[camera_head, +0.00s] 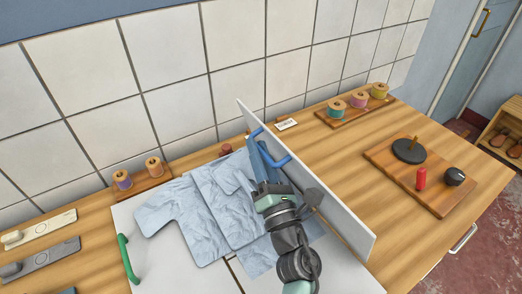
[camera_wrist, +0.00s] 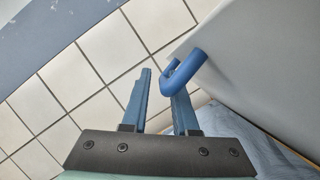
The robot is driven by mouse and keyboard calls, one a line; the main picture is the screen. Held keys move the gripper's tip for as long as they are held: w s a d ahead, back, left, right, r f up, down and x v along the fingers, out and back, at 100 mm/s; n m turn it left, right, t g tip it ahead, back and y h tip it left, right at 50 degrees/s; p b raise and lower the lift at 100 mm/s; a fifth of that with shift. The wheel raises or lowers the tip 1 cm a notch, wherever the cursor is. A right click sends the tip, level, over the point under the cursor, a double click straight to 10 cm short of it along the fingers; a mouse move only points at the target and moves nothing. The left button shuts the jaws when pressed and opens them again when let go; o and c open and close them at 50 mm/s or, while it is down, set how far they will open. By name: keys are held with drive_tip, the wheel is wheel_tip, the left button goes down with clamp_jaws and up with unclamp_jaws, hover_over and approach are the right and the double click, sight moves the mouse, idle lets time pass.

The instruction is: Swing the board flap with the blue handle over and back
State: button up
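The board flap (camera_head: 310,185) is a white panel standing nearly upright, slightly tilted, across the ironer. Its blue handle (camera_head: 284,162) is on the left face, and in the wrist view the handle (camera_wrist: 187,68) curves out from the pale flap (camera_wrist: 255,65). My gripper (camera_head: 258,158) is on the left side of the flap, at the handle. In the wrist view my gripper's (camera_wrist: 158,75) two blue fingers are apart, with tile showing between them. The handle overlaps the right fingertip; I cannot tell whether they touch. Nothing is clamped between the fingers.
A pale blue shirt (camera_head: 205,205) lies on the white board left of the flap. A green handle (camera_head: 128,260) is at the board's left edge. Thread spools (camera_head: 358,101) stand at the back right. A wooden tray (camera_head: 435,200) holds several items. Counter right of the flap is mostly clear.

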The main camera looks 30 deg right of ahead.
drive_tip(key=s+a+b, duration=0.2)
drive_tip(key=s, duration=1.1)
drive_tip(key=shift+a+f, duration=0.15)
drive_tip(key=shift+a, duration=0.25)
